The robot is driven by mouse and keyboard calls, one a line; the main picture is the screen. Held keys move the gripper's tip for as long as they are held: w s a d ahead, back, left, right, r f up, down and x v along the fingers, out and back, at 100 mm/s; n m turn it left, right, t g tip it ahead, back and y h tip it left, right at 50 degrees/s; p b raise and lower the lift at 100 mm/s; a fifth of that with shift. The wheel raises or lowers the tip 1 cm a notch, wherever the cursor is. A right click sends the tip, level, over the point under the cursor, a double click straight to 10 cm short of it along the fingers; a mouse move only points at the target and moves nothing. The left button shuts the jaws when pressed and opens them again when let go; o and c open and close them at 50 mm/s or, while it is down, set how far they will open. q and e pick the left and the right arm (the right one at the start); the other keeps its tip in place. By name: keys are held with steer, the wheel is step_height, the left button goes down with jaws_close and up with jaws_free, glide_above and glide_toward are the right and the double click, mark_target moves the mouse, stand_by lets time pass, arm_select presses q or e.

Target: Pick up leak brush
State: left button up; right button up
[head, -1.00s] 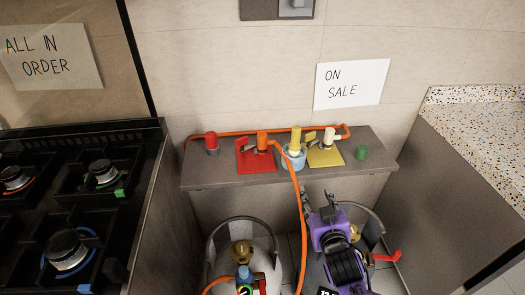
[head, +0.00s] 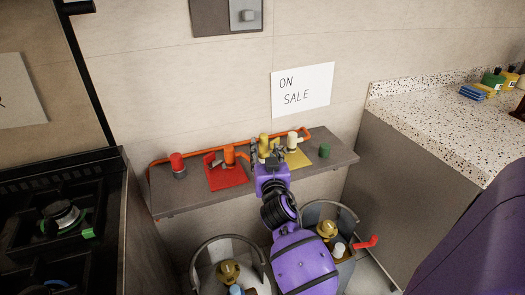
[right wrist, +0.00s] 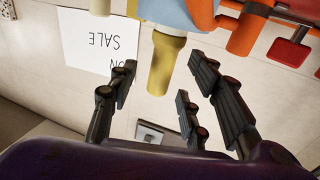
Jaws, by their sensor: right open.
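The leak brush appears to be the thick yellow handle (head: 264,140) standing in a light blue cup on the grey shelf (head: 185,203). In the right wrist view the yellow handle (right wrist: 161,68) shows upside down, with the light blue cup (right wrist: 180,14) above it. My right gripper (head: 268,155) is at the shelf, in front of the cup and hiding it in the head view. In the wrist view its fingers are spread, with the handle's end between the fingertips; no grip on it shows. My left gripper is not in view.
A red valve (head: 177,163), an orange valve on a red plate (head: 231,179), a pale valve on a yellow plate (head: 298,159) and a green cap (head: 324,151) share the shelf. An orange hose (head: 200,147) runs behind. Gas cylinders stand below; a stove is left, a speckled counter (head: 430,120) right.

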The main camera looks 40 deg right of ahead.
mark_target(264, 146)
steer(key=x, duration=0.4)
steer(key=shift+a+r, duration=0.1)
steer(key=shift+r, duration=0.05)
jaws_close()
